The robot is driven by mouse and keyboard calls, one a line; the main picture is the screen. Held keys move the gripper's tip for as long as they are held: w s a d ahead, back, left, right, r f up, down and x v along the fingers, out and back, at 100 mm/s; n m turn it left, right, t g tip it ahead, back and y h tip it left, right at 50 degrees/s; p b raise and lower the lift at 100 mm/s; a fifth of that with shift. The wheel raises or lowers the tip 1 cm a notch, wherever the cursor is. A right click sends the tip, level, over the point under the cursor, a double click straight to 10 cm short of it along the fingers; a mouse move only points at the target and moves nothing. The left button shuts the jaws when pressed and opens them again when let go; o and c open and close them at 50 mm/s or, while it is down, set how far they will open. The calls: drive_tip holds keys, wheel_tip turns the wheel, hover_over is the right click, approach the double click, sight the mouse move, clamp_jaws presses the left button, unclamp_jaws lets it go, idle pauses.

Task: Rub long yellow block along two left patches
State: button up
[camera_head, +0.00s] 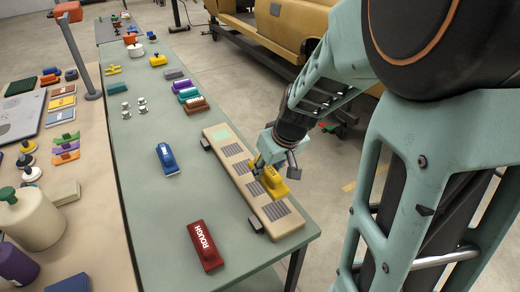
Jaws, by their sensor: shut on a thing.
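A long beige board (238,182) lies along the right edge of the green table. It bears a row of patches: a pale green one (221,134) at the far end, then several dark grey ones, including one (232,149) beside the green patch and one (276,211) near the close end. My gripper (267,171) is shut on a yellow block (274,184) over the middle to near part of the board. The block partly hides the patches there. I cannot tell whether it touches the board.
A red block marked ROUGH (205,245) and a blue block (167,159) lie left of the board. Several coloured blocks (187,93) and small white knobs (134,108) stand farther back. A beige table (105,215) with many items adjoins on the left.

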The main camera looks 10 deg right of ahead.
drive_tip(key=shift+f+b, duration=2.35)
drive_tip(key=shift+f, duration=1.05)
drive_tip(key=shift+f+b, duration=0.55)
drive_tip(key=shift+b, duration=0.15)
drive_tip(key=shift+s+d+f+b, duration=0.1)
drive_tip(key=shift+s+f+b, duration=0.1)
drive_tip(key=shift+b, duration=0.25)
